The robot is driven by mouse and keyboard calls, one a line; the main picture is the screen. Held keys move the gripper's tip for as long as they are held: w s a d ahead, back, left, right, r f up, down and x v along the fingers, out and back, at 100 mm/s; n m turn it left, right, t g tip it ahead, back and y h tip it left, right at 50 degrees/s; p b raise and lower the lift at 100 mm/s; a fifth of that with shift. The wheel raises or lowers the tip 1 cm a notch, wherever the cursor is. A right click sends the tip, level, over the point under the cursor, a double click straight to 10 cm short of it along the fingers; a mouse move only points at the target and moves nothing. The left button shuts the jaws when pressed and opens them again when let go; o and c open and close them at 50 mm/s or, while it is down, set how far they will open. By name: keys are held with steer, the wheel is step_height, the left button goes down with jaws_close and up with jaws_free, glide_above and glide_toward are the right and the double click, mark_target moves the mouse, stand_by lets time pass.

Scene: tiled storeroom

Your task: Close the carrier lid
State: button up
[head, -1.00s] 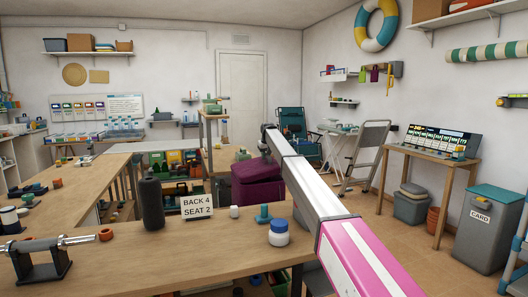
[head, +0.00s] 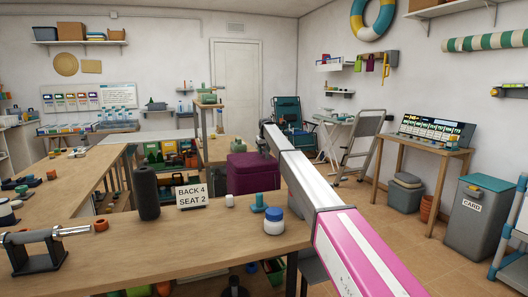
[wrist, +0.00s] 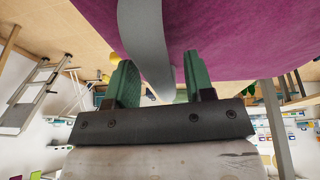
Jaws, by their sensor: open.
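A purple box (head: 252,174), which looks like the carrier, stands on the floor beyond the front bench, partly hidden by my arm. Its top looks roughly level in the head view, but I cannot tell whether the lid is fully shut. In the wrist view a purple surface (wrist: 235,35) fills the upper part, with a grey curved band (wrist: 145,35) crossing it. My gripper (wrist: 158,75) has its green fingers apart, with the band passing between or just beyond them. I cannot tell whether they touch it. In the head view my gripper (head: 263,146) is small and dark beside the box.
The front wooden bench (head: 150,255) holds a dark cylinder (head: 146,192), a sign (head: 191,196), a blue-lidded jar (head: 274,222) and a clamp fixture (head: 38,248). A stepladder (head: 362,150) and side table (head: 425,148) stand to the right. Floor between them is open.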

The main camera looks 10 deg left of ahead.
steer(key=v, duration=1)
steer(key=shift+s+d+r, duration=0.1)
steer(key=shift+s+r, duration=0.05)
steer(key=shift+r, duration=0.2)
